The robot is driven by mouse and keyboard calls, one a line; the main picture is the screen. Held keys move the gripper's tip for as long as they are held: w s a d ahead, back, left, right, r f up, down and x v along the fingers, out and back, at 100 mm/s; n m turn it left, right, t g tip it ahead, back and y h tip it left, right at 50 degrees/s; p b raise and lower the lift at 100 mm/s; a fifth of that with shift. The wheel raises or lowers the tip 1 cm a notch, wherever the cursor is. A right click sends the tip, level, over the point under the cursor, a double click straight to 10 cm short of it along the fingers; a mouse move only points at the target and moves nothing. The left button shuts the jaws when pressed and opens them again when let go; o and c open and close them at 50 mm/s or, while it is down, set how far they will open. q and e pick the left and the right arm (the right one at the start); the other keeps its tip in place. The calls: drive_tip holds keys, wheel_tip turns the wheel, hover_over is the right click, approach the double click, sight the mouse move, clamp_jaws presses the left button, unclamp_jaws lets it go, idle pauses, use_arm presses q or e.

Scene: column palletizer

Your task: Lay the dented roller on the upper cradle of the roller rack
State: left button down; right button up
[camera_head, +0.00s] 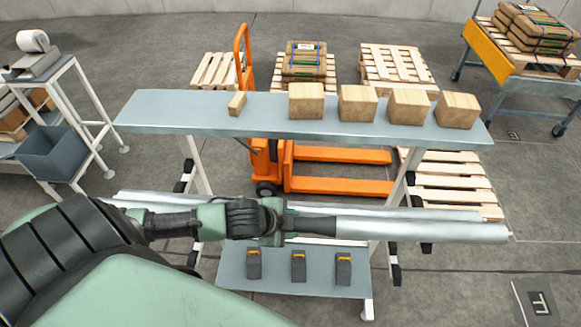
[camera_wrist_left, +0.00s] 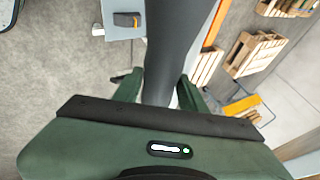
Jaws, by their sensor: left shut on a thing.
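My left gripper (camera_head: 272,222) reaches in from the left and is shut on a dark section of what seems to be a roller, which runs out to the right as a pale metal tube (camera_head: 425,231). In the left wrist view a dark grey cylinder (camera_wrist_left: 178,45) lies between the green fingers (camera_wrist_left: 165,92). Another pale roller (camera_head: 440,213) lies close behind and nearly parallel. I cannot make out a dent, nor the rack's cradles. My right gripper is not in view.
A lower shelf (camera_head: 320,287) holds three dark blocks (camera_head: 298,266). An orange pallet jack (camera_head: 335,187) and pallets (camera_head: 450,170) are beyond. Open floor lies at the right.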

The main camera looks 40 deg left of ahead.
use_arm(q)
drive_tip(key=shift+w+a+r+b, duration=0.1)
drive_tip(key=shift+w+a+b, duration=0.55)
drive_tip(key=shift+w, duration=0.75)
drive_tip(key=shift+w+a+b, duration=0.4)
drive_tip(key=shift+w+a, duration=0.6)
drive_tip(key=shift+w, duration=0.35)
drive_tip(key=shift+w+a+r+b, duration=0.1)
drive_tip(key=shift+w+a+b, duration=0.55)
drive_tip(key=shift+w, duration=0.75)
drive_tip(key=shift+w+a+b, duration=3.45)
drive_tip(key=shift+w+b, duration=0.4)
drive_tip(key=shift+w, duration=1.2)
wheel_tip(320, 180, down, 7)
drive_tip(key=b, duration=0.3)
drive_tip(key=shift+w, duration=0.35)
drive_tip(key=shift+f, duration=0.15)
